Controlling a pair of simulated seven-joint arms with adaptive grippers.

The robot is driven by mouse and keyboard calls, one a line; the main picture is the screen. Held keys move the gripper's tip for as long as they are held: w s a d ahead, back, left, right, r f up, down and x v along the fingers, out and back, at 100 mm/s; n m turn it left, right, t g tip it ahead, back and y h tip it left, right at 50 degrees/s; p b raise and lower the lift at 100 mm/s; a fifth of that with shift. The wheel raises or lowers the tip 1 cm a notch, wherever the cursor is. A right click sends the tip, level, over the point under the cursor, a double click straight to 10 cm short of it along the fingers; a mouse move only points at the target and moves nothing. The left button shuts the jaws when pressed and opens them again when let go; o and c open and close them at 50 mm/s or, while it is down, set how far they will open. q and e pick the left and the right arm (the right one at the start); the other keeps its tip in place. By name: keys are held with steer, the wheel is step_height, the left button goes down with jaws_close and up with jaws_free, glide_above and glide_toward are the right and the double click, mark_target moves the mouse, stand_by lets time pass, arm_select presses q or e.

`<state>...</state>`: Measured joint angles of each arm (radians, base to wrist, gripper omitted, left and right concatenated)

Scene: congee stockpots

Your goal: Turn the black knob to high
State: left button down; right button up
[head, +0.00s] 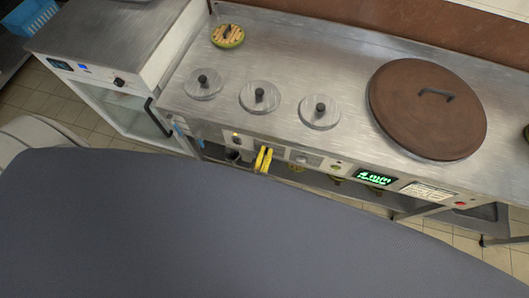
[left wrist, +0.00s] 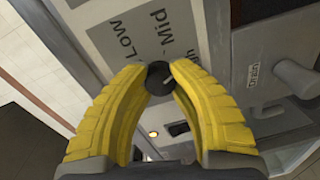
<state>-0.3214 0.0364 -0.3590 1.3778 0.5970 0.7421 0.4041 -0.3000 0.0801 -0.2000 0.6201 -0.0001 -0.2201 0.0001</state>
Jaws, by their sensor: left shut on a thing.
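The black knob (left wrist: 159,79) is round with a pale pointer mark and sits on the grey control panel. The labels Low and Mid show beside it in the left wrist view. A third label is partly covered by a finger, with only its last letters showing. My left gripper (left wrist: 161,75) has its two yellow fingertips on either side of the knob, shut on it. In the head view the left gripper (head: 263,160) is at the front panel of the steel counter (head: 345,60), and it hides the knob there. My right gripper is in neither view.
A small lit amber lamp (left wrist: 154,134) and a grey lever-like handle (left wrist: 298,76) are near the knob. A green digital display (head: 375,178) is further right on the panel. Several small lids and a large brown lid (head: 427,130) lie on the counter.

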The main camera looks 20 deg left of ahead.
arm_select(q)
steer(key=shift+d+m, duration=0.4)
steer(key=shift+m, duration=0.8)
stand_by(1.4)
steer(key=c, duration=1.3)
jaws_free()
steer(key=shift+c, duration=0.2)
steer(key=o, duration=0.3)
steer(key=shift+a, duration=0.25)
steer(key=shift+o, duration=0.2)
steer(key=s+d, duration=0.1)
steer(key=s, duration=1.1)
steer(key=shift+r, duration=0.3)
steer(key=shift+d, duration=0.1)
